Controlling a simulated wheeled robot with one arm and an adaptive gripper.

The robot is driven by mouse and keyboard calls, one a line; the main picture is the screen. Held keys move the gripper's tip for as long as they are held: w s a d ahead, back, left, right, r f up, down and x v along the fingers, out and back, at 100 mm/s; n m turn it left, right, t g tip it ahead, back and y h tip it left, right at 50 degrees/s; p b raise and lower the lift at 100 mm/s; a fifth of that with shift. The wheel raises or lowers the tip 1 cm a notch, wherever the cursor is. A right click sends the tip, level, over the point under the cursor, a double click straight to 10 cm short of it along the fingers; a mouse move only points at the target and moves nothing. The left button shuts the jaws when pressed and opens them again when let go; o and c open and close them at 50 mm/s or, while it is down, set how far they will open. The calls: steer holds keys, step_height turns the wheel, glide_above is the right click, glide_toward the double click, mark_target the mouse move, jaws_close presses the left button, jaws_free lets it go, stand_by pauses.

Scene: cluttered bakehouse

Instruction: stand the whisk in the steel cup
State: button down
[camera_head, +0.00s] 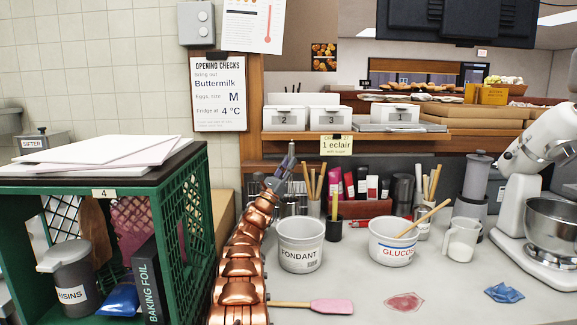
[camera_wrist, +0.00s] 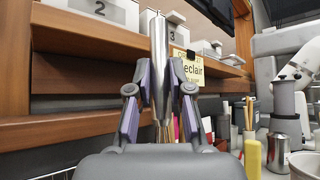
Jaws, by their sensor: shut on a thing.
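My gripper (camera_head: 279,176) is raised above the counter, at the upper end of my copper-coloured arm. In the wrist view my gripper (camera_wrist: 158,100) has its purple pads shut on a smooth steel shaft, which I take to be the handle of the whisk (camera_wrist: 158,60). It stands close to upright, and no wire loops can be made out. In the head view the whisk's grey tip (camera_head: 291,149) just shows above the jaws. A steel vessel (camera_head: 288,209), possibly the steel cup, is partly hidden behind my gripper and arm; I cannot tell whether it is empty.
A fondant tub (camera_head: 301,258) and a glucose tub (camera_head: 391,251) stand to the right. A pink spatula (camera_head: 331,306) lies at the front. A green crate (camera_head: 187,235) stands left of my arm. A wooden shelf (camera_head: 370,137) overhangs the back. The front counter has bare room.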

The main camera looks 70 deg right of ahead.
steer(key=c, duration=1)
jaws_free()
steer(key=shift+o, duration=0.2)
step_height(320, 180, up, 10)
stand_by(0.9)
